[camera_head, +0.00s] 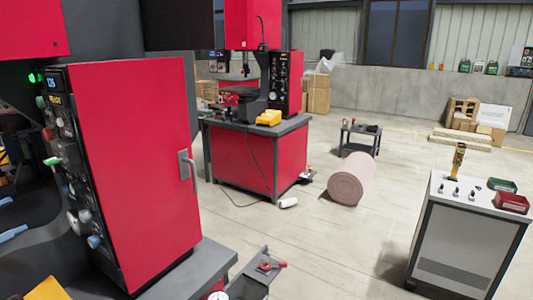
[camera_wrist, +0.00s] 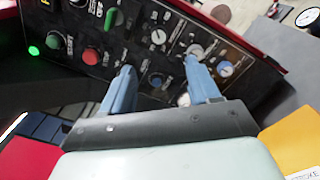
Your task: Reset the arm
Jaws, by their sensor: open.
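My gripper shows in the wrist view (camera_wrist: 160,76) as two blue fingers held apart with nothing between them. Its fingers point at a black control panel (camera_wrist: 135,50) with knobs, dials and buttons. Whether the fingertips touch the panel cannot be told. In the head view, the blue fingers (camera_head: 12,218) show at the left edge, left of the control panel (camera_head: 68,150) on the side of a red cabinet (camera_head: 135,155).
A green light (camera_head: 33,77) glows beside a lit display. A red workbench (camera_head: 255,155) stands behind the cabinet, with a pink roll (camera_head: 350,180) on the floor to its right. A white-topped cart (camera_head: 465,215) holds small parts and bins. Open floor lies between them.

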